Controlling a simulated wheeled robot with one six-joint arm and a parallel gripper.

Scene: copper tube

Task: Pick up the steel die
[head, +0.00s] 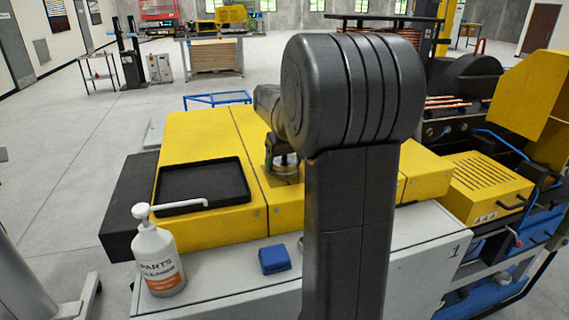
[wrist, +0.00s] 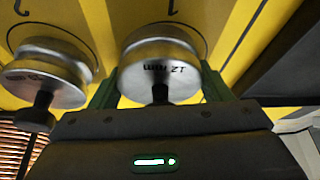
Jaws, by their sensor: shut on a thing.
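A round steel die (wrist: 160,62), marked with what reads as 12 mm, sits between the green fingers of my gripper (wrist: 159,84) in the wrist view. The fingers are shut on its sides, and a dark stem shows at its near side. A second steel die (wrist: 45,72) is beside it at the left, apart from the fingers. In the head view my gripper (head: 283,160) points down at the yellow machine top, with a metal die (head: 286,175) under it. My arm hides much of that area, including the second die. I cannot tell whether the held die touches the surface.
A black tray (head: 180,207) lies on the yellow top (head: 190,135) at the left. Copper tubes (head: 445,102) lie at the right by the machine.

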